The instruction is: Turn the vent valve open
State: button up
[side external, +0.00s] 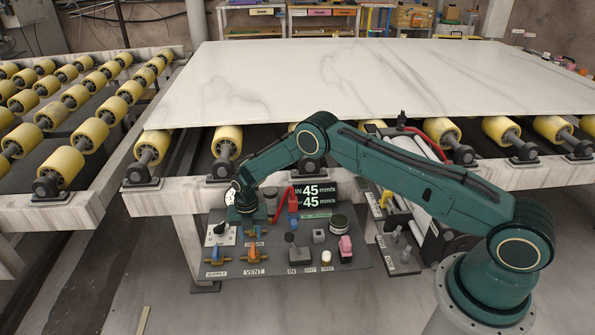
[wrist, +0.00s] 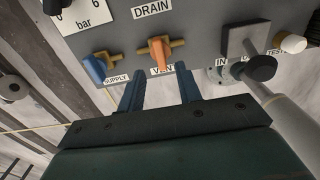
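The vent valve (side external: 253,252) has an orange handle on a horizontal brass body, above a VENT label on the grey panel. In the wrist view the vent handle (wrist: 159,54) stands across its brass body, and the label is partly hidden by my fingers. My gripper (wrist: 159,70) is open and empty. Its two fingers point at the vent valve, one to each side of the handle's line, with the handle just beyond the tips. Contact cannot be told. In the side view my gripper (side external: 245,212) is above the panel, behind the vent valve, its fingers hard to make out.
The blue-handled supply valve (wrist: 95,66) is close to the left of the vent valve. A dark-knobbed lever (wrist: 260,68) stands out on the right. A drain label (wrist: 152,9) and a bar gauge (wrist: 80,12) are above. A pink-topped control (side external: 345,246) sits farther right.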

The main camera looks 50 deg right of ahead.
aim_at(253, 248)
jog(key=shift+f, duration=3.05)
grip_shut()
